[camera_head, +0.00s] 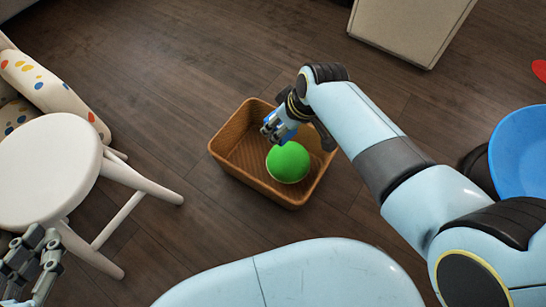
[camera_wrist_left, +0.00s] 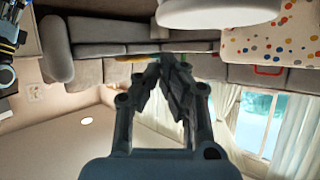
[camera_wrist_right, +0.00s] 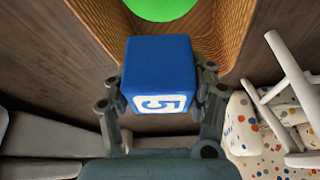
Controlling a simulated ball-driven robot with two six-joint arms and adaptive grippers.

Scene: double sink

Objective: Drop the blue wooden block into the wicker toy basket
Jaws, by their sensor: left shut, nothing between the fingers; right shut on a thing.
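The wicker basket (camera_head: 240,158) stands on the wooden floor in the middle of the head view, with a green ball (camera_head: 289,162) inside it. My right gripper (camera_head: 277,127) is over the basket's upper part, shut on the blue block (camera_wrist_right: 160,75). In the right wrist view the block is held between the fingers, with a white "5" label on one face, and the basket wall (camera_wrist_right: 232,30) lies beyond it. In the head view the block is mostly hidden by the gripper. My left gripper (camera_head: 35,245) is shut and empty at the lower left; it also shows in the left wrist view (camera_wrist_left: 168,62).
A white round stool (camera_head: 45,170) stands at the left near my left gripper, in front of a dotted armchair (camera_head: 50,90). A blue round object (camera_head: 522,150) is at the right edge. A pale cabinet (camera_head: 410,30) is at the back. Floor around the basket is clear.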

